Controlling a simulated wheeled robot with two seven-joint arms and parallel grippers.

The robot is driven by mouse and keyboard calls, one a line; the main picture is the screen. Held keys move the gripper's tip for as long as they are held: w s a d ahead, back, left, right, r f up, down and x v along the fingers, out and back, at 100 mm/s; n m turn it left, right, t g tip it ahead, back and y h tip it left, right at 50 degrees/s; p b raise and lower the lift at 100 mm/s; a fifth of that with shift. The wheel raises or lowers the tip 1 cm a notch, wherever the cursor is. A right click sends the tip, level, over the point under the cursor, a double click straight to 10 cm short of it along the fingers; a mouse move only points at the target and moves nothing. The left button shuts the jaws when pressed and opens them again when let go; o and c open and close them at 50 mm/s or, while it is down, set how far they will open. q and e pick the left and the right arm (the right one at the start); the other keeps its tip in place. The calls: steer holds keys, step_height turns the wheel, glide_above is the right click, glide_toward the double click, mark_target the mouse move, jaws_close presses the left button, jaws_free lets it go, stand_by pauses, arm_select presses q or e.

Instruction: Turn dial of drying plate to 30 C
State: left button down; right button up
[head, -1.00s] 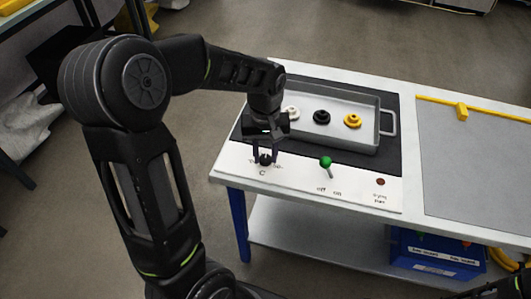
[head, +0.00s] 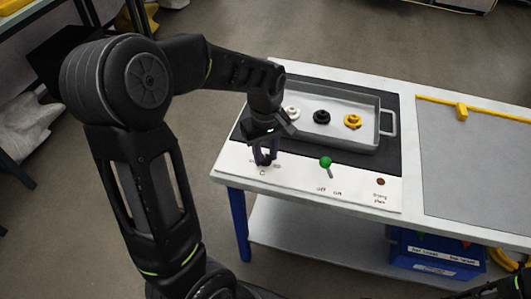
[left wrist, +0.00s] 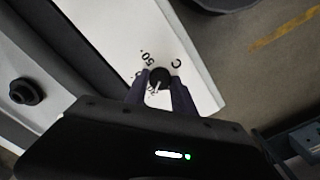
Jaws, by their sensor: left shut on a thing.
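The drying plate's dial is a small black knob (left wrist: 159,79) with a light pointer line, on the white panel (head: 292,180) at the table's front left. In the left wrist view, printed marks sit around it, among them "50" and "C"; other marks are partly hidden by the fingers. My left gripper (head: 265,163) points down at the panel and is shut on the dial, one finger on each side, as the left wrist view (left wrist: 160,88) also shows. The pointer's exact reading is hard to tell. My right gripper does not show clearly in any view.
A green-topped on/off lever (head: 326,163) stands right of the dial, and a red lamp (head: 380,182) further right. Behind is a metal tray (head: 372,140) with white, black and yellow parts. A blue bin (head: 400,252) is on the lower shelf.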

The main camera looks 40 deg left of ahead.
mark_target(265, 158)
arm_select(q)
steer(key=c, duration=1.1)
jaws_free()
steer(key=shift+o, duration=0.2)
steer(key=shift+r, duration=0.15)
step_height(265, 158, up, 8)
steer(key=shift+f+p, duration=0.2)
steer(key=shift+p, duration=0.1)
steer(key=shift+f, duration=0.1)
